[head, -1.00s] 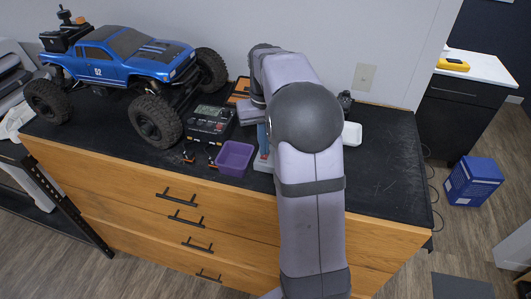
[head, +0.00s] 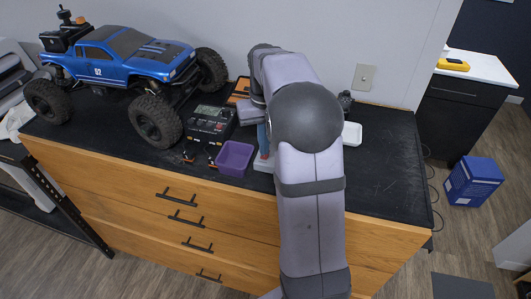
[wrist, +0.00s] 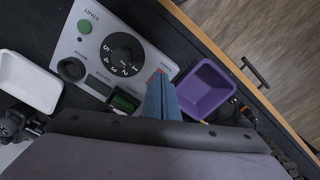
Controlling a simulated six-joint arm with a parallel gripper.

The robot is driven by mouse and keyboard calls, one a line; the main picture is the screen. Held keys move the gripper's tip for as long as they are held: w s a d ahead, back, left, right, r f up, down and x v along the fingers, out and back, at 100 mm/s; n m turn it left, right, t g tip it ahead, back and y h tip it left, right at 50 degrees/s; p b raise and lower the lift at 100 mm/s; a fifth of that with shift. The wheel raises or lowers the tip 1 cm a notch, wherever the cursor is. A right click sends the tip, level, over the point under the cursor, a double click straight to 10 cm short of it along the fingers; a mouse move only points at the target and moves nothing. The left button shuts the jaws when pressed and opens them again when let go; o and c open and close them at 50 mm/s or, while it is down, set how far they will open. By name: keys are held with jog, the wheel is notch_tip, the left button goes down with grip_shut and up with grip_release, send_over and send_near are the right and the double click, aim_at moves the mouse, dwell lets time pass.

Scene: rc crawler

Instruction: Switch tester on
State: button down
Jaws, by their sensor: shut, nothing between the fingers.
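In the head view my arm hides most of the tester; a pale edge (head: 262,166) shows beside the gripper (head: 264,150).
A purple tray (head: 235,158) stands close left of the gripper in the head view. A black device with a screen (head: 211,123) and a blue toy truck (head: 125,57) stand farther left. A white dish (head: 351,134) is right of my arm. The dresser top's right end is clear.

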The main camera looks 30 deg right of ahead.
jog(key=shift+s+f+b, duration=0.1)
jog(key=shift+f+b, duration=0.35)
jog(key=shift+f, duration=0.4)
dwell(0.4)
jog(key=shift+r, duration=0.15)
notch_tip(320, 180, up, 7)
jog(key=p, duration=0.6)
jog(key=shift+p, duration=0.4)
jog(key=s+a+f+n+b, duration=0.2)
jog(key=s+a+f+b, duration=0.1)
jog(key=s+a+f, duration=0.6)
jog(key=s+a+f+n+b, duration=0.1)
jog(key=s+a+f+b, duration=0.1)
jog(key=s+a+f, duration=0.65)
notch_tip(320, 180, down, 23)
jog(key=s+d+b, duration=0.2)
jog(key=s+b, duration=0.1)
jog(key=b, duration=2.3)
